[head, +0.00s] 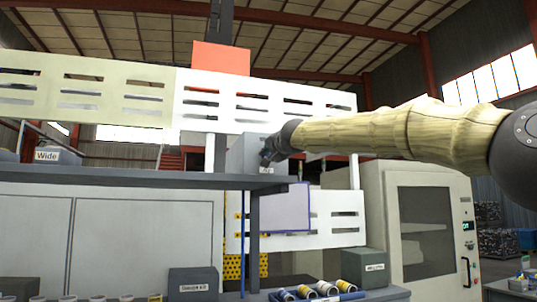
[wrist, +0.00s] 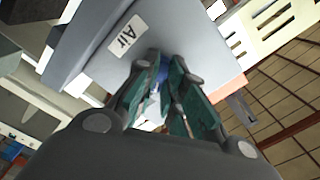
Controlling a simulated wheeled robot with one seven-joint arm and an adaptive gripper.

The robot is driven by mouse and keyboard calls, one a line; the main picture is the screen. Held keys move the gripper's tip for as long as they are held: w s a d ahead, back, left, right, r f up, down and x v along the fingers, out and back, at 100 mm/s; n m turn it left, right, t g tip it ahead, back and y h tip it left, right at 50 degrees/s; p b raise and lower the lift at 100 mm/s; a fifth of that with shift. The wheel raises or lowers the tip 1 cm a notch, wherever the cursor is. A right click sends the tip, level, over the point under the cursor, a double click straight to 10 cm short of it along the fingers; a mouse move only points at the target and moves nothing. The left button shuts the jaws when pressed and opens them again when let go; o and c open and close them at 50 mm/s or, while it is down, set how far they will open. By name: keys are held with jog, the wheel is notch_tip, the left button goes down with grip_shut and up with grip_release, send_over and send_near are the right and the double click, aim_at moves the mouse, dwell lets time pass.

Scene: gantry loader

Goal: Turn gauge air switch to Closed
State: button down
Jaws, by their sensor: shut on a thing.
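The gauge air switch is a grey box with a white label reading "Air" (wrist: 125,34), seen close up and tilted in the wrist view. A small blue handle (wrist: 163,74) sticks out of its face. My gripper (wrist: 164,66) has its green-padded fingers on both sides of this handle and is shut on it; the fingers hide most of the handle. In the head view the grey box (head: 245,152) stands above the dark shelf, and my gripper (head: 268,155) reaches it from the right. The handle's exact angle and any position marks cannot be read.
A dark shelf (head: 130,177) runs below the box, with a "Wide" labelled box (head: 58,155) at left. A slotted white gantry beam (head: 270,100) passes behind and above. A machine cabinet (head: 425,225) stands at right. Labelled boxes and cylindrical parts (head: 325,289) lie low in front.

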jog(key=n+p, duration=0.1)
jog(key=n, duration=0.5)
jog(key=shift+r, duration=0.15)
jog(key=n+p, duration=0.2)
jog(key=n, duration=0.3)
jog(key=shift+d+n, duration=0.1)
jog(key=shift+n, duration=0.3)
dwell(0.4)
jog(key=c, duration=1.5)
grip_release()
jog(key=shift+s, duration=0.15)
